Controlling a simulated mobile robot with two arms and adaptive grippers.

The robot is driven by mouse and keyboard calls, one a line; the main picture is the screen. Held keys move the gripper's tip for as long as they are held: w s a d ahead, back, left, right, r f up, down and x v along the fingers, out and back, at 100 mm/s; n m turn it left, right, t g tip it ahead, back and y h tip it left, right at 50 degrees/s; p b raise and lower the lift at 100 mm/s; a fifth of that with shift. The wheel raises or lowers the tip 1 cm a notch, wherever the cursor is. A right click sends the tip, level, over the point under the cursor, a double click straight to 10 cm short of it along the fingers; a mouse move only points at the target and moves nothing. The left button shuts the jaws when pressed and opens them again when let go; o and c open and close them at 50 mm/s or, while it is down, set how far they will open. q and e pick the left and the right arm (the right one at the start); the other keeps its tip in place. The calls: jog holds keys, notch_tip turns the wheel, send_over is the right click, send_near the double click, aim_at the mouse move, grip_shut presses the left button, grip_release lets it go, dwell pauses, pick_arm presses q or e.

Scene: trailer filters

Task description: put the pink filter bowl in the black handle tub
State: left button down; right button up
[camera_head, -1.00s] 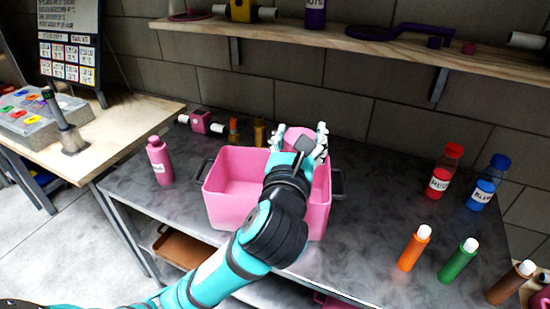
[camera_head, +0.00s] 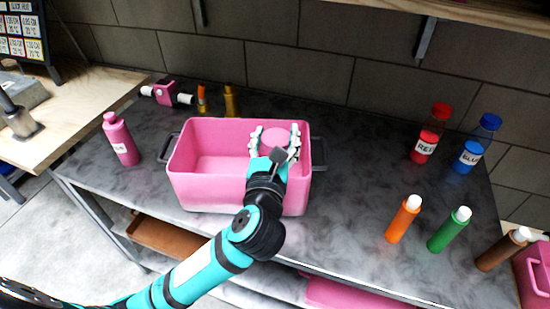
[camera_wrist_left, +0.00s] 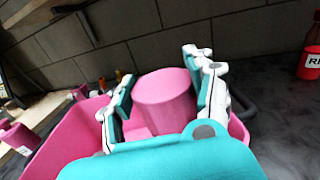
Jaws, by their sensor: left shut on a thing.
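The pink tub with black handles (camera_head: 205,188) stands on the dark counter. The pink filter bowl (camera_head: 276,121) is between the fingers of my left gripper (camera_head: 274,140), over the right part of the tub's opening. The left wrist view shows the bowl (camera_wrist_left: 166,98) as a rounded pink cup between both fingers, with the tub's wall (camera_wrist_left: 68,140) around and below. My left gripper is shut on it. I cannot tell whether the bowl touches the tub's floor. My right gripper is not in view.
A pink bottle (camera_head: 120,139) stands left of the tub. Red (camera_head: 430,134) and blue (camera_head: 477,143) bottles stand at the back right. Orange (camera_head: 402,219), green (camera_head: 449,230) and brown (camera_head: 503,249) bottles stand at the front right. A shelf (camera_head: 470,15) hangs above.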

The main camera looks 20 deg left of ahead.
pick_arm(q)
notch_tip(320, 180, down, 5)
jog(key=shift+r+b, duration=0.15)
jog(key=shift+b, duration=0.45)
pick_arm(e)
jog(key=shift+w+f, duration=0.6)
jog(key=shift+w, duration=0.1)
pick_arm(q)
jog(key=shift+s, duration=0.1)
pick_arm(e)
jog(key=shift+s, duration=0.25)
pick_arm(q)
jog(key=shift+c, duration=1.9)
grip_release()
jog(key=shift+f, duration=0.2)
jog(key=shift+r, duration=0.1)
jog(key=s+d+p, duration=0.2)
jog(key=s, duration=0.9)
jog(key=shift+s, duration=0.4)
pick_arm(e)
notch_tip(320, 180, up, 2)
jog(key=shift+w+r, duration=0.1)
pick_arm(q)
jog(key=shift+d, duration=0.1)
